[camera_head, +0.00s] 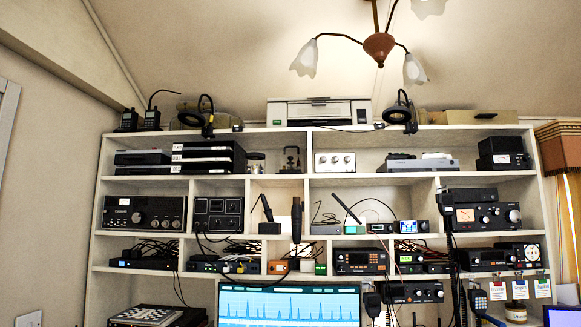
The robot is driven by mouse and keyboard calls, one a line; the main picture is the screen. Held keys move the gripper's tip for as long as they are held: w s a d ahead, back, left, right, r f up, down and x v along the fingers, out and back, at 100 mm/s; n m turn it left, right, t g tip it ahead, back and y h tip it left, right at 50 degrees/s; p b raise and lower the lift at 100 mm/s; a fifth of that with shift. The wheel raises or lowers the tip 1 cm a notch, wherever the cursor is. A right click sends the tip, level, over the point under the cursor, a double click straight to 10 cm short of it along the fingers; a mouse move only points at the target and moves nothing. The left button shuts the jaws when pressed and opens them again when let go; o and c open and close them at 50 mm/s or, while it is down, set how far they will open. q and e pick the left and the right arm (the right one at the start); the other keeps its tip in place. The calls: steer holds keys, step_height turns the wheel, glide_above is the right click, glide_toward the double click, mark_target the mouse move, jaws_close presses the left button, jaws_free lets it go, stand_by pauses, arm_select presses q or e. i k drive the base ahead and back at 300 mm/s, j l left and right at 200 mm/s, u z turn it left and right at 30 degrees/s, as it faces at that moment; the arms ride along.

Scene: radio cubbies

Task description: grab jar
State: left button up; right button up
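A small glass jar (256,163) with a dark lid appears to stand on the upper shelf, between the stacked black boxes and a small dark device. Its contents are too small to tell. A second small jar-like container (516,312) stands low at the right, under the hanging tags; its lower part has a pale band. Neither of my grippers shows in the head view.
A white shelf unit (290,182) full of radio gear spans the wall. Stacked black boxes (208,157) stand left of the upper jar. A lit monitor (290,304) sits below. A printer (318,111) and clip lamps (399,110) are on top. A ceiling lamp (379,46) hangs above.

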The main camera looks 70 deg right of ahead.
mark_target(253, 165)
steer(key=z, duration=2.2)
steer(key=i+j, duration=0.35)
steer(key=j, duration=0.2)
steer(key=i+j+z, duration=0.1)
steer(key=z, duration=0.25)
steer(key=j+z, duration=0.3)
steer(key=i+j+z, duration=0.1)
steer(key=z, duration=0.25)
